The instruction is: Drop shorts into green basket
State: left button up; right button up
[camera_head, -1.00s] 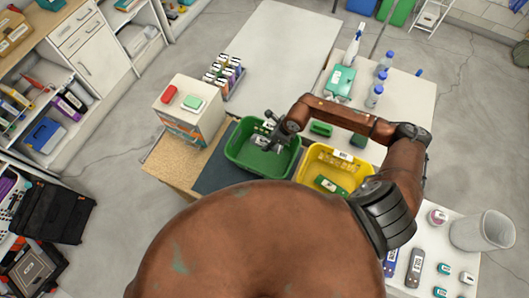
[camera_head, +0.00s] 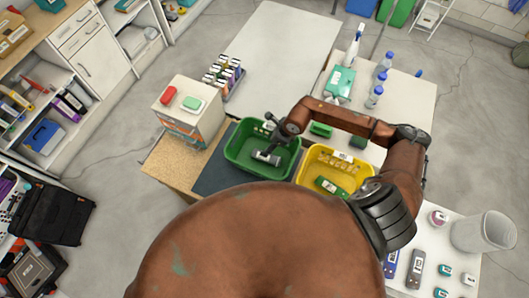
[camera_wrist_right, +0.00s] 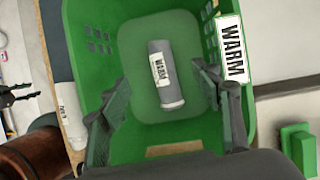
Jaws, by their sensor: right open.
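The green basket (camera_head: 240,158) stands on the table left of the yellow basket; it fills much of the right wrist view (camera_wrist_right: 90,70) and bears a white "WARM" label. A grey rolled, cylinder-like item (camera_head: 265,158) lies on its floor, also with a "WARM" label in the right wrist view (camera_wrist_right: 170,90); I cannot make out shorts as such. My right gripper (camera_head: 279,129) is above the basket, its fingers (camera_wrist_right: 166,90) spread apart and empty. A dark jaw-like part, apparently my left gripper (camera_wrist_right: 20,94), shows at the wrist view's left edge; its opening is unclear.
The yellow basket (camera_head: 305,172) holds a green item (camera_head: 329,186). A white drawer box (camera_head: 205,123) stands to the left. Bottles (camera_head: 375,96) stand behind on the white table. A grey bin (camera_head: 483,232) and small items are at right. The back table (camera_head: 282,45) is mostly clear.

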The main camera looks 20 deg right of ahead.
jog(key=v, duration=1.2)
jog(key=shift+w, duration=0.1)
jog(key=shift+f, duration=0.1)
